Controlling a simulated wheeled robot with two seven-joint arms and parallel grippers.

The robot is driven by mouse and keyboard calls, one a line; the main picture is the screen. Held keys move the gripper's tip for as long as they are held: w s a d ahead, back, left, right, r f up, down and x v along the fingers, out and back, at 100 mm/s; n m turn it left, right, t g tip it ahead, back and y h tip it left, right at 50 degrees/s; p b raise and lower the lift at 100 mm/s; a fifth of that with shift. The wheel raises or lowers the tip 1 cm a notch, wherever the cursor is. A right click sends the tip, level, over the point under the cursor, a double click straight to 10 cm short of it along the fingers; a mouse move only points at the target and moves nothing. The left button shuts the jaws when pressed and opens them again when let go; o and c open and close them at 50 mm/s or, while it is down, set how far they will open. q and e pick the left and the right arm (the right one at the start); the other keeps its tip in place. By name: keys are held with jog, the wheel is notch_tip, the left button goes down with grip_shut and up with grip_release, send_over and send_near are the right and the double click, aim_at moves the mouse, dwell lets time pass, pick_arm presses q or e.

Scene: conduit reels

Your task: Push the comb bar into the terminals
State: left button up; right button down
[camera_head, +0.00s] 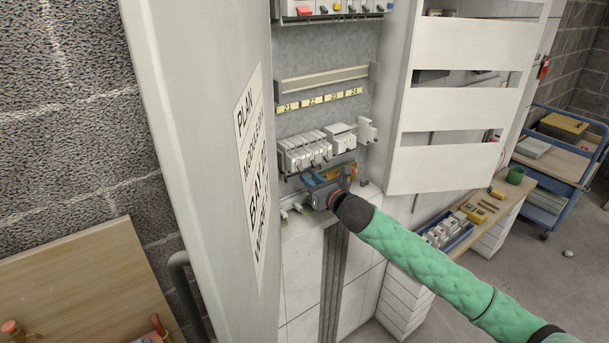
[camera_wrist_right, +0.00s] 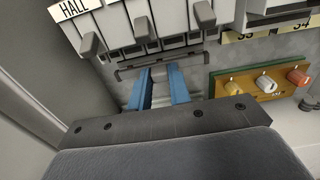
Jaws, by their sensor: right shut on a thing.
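The comb bar (camera_wrist_right: 128,74) is a thin dark bar in the right wrist view, just below the row of white terminal devices (camera_wrist_right: 165,20) with grey levers. I cannot tell whether its teeth sit inside the terminals. My right gripper (camera_wrist_right: 163,72) has its blue fingers shut on the middle of the bar. In the head view the right gripper (camera_head: 318,178) is close under the device row (camera_head: 305,150), inside the open cabinet. The fingers and gripper body hide most of the bar there. My left gripper is not in view.
A small board with coloured terminals (camera_wrist_right: 262,86) sits right of my fingers. The cabinet door (camera_head: 205,150) stands at left, and a slotted white panel (camera_head: 450,110) at right. A workbench (camera_head: 490,210) with a blue bin and a blue cart (camera_head: 550,160) are farther right.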

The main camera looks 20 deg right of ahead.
jog(key=shift+w+a, duration=0.2)
jog(key=shift+w, duration=0.35)
dwell(0.5)
jog(key=c, duration=1.2)
grip_release()
